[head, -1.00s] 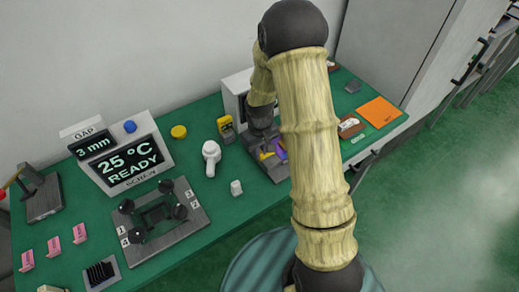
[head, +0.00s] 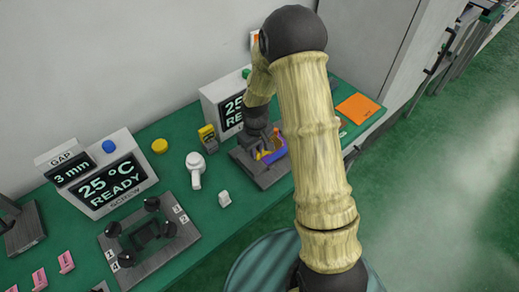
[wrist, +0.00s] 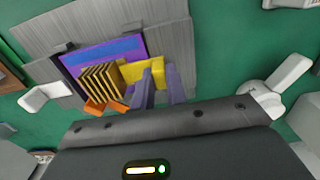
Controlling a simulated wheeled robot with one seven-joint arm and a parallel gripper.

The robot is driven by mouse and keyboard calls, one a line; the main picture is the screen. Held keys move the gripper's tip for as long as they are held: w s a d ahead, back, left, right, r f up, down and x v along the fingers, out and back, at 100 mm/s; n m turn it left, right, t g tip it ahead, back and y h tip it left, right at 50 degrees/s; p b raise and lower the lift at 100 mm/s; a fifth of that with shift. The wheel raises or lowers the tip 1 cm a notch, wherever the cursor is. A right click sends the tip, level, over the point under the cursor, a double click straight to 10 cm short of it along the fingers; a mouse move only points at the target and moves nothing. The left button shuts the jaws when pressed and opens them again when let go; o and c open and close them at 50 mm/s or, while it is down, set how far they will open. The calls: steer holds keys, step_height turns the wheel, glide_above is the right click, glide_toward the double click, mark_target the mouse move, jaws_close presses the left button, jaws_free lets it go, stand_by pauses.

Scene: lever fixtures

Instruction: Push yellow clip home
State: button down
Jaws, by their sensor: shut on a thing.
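The yellow clip (wrist: 157,74) stands at the right end of a finned part in the wrist view. My gripper (wrist: 153,82) has its two grey fingers at the clip and is shut on it. The finned orange part (wrist: 100,84) and a purple and blue block (wrist: 104,55) sit beside the clip on a grey fixture plate (wrist: 186,38). Orange tabs (wrist: 95,107) show in front of the fins. In the head view, the fixture (head: 268,173) is partly hidden by my arm, with yellow and purple showing. How far the clip is seated cannot be told.
A white lever-like thing (head: 195,170) and a small white block (head: 224,198) stand left of the fixture. A yellow meter (head: 208,138) and a display (head: 228,108) stand behind. A black-knobbed plate (head: 148,238) is farther left. An orange sheet (head: 357,108) lies right.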

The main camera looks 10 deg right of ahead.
steer(key=shift+w+d+r, duration=0.1)
steer(key=shift+w+r, duration=0.1)
steer(key=shift+w, duration=0.1)
steer(key=c, duration=1.4)
jaws_free()
steer(key=shift+d+f, duration=0.1)
steer(key=shift+s, duration=0.1)
step_height(320, 180, up, 17)
steer(key=shift+r+b, duration=0.2)
steer(key=shift+b, duration=0.2)
steer(key=shift+s, duration=0.1)
